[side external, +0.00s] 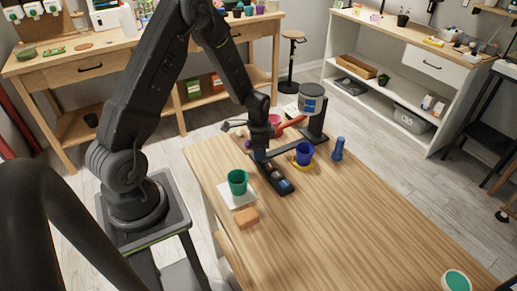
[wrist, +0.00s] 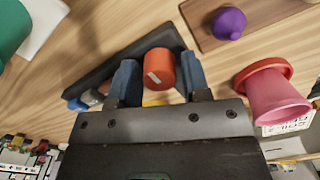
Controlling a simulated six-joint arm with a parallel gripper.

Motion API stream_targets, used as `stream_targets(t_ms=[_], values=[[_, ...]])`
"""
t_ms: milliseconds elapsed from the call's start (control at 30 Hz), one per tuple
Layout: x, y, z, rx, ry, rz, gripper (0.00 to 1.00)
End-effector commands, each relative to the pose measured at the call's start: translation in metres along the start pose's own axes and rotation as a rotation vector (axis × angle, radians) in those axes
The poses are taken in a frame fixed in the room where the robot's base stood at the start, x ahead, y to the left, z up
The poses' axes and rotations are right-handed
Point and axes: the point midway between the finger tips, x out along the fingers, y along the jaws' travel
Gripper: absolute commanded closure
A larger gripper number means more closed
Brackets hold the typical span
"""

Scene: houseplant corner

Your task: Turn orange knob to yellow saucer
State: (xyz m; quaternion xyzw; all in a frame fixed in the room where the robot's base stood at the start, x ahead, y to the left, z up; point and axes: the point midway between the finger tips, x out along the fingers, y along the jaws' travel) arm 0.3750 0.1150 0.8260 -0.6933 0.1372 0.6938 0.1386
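The orange knob (wrist: 160,70), with a white mark on its side, sits between my gripper's two blue fingers (wrist: 160,78) in the wrist view. The fingers press close on both sides of it, apparently touching. The knob stands over a long dark base (wrist: 100,75). In the side view my gripper (side external: 261,155) is low at the far end of this dark base (side external: 275,180) and hides the knob. The yellow saucer (side external: 301,168) is just right of the base, under a blue pot (side external: 304,153). The knob's pointing direction is hard to tell.
A green pot (side external: 238,182) on a white square and an orange block (side external: 246,218) are near the left edge. A blue bottle-shaped thing (side external: 337,148) stands right. The table's front is mostly clear.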

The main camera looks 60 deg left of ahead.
Motion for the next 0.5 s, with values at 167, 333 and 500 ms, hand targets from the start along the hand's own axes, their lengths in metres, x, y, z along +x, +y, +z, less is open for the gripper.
stream_targets(t_ms=[167,333,500], values=[[-0.0002,0.0000,0.0000,0.000,0.000,0.000,0.74],[-0.0003,-0.0001,0.0000,0.000,0.000,0.000,0.90],[-0.0004,-0.0002,-0.0001,-0.008,0.000,0.000,0.90]])
